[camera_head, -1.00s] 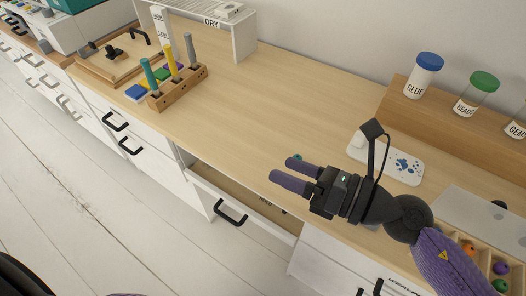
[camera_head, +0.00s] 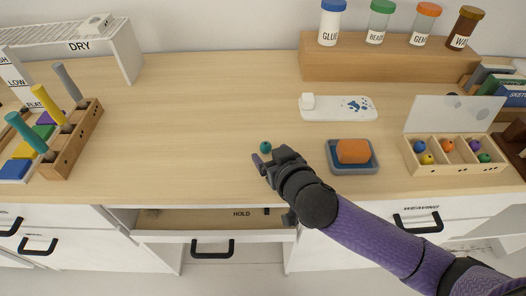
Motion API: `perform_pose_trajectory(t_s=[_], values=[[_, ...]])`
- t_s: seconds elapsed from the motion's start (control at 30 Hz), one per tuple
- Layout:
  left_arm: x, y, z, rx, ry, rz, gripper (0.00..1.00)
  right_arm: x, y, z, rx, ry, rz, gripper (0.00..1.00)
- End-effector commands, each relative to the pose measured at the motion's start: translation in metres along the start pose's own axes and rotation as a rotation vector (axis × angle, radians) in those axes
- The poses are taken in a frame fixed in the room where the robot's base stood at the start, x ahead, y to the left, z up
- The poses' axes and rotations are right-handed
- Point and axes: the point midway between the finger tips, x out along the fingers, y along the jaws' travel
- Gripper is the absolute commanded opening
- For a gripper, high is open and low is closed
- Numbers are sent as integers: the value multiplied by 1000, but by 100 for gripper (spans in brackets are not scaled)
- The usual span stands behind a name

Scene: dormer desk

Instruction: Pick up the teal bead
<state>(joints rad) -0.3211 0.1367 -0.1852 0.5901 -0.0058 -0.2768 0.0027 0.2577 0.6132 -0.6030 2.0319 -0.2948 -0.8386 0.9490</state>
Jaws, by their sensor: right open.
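The teal bead (camera_head: 265,147) sits on the bare wooden desk, left of the grey sponge tray. My right gripper (camera_head: 261,157) is right at the bead, with its arm coming in from the lower right. The gripper is open, and I cannot tell whether a finger touches the bead. My left gripper is out of view.
A grey tray (camera_head: 373,168) with an orange sponge (camera_head: 353,151) stands close right of the gripper. An open divided bead box (camera_head: 460,173) is further right. A peg rack (camera_head: 72,140) stands left. A drawer (camera_head: 190,235) is open below the front edge. The desk left of the bead is clear.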

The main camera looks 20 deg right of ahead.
Motion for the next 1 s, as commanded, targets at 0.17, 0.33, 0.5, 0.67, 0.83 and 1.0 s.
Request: perform_pose_trajectory(t_s=[0.17, 0.33, 0.5, 0.67, 0.83, 1.0], values=[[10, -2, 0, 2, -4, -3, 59, 18, 1, 2, -2, -1, 1, 78], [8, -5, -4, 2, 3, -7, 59, 17, 0, 0, -3, 0, 0, 76], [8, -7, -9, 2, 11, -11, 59, 17, 0, 0, -3, 0, 0, 40], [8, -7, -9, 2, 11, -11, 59, 17, 0, 0, -3, 0, 0, 6], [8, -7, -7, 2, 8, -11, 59, 17, 0, 0, -4, 0, 0, 0], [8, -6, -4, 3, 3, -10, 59, 16, 0, -1, -4, 1, 0, 0]])
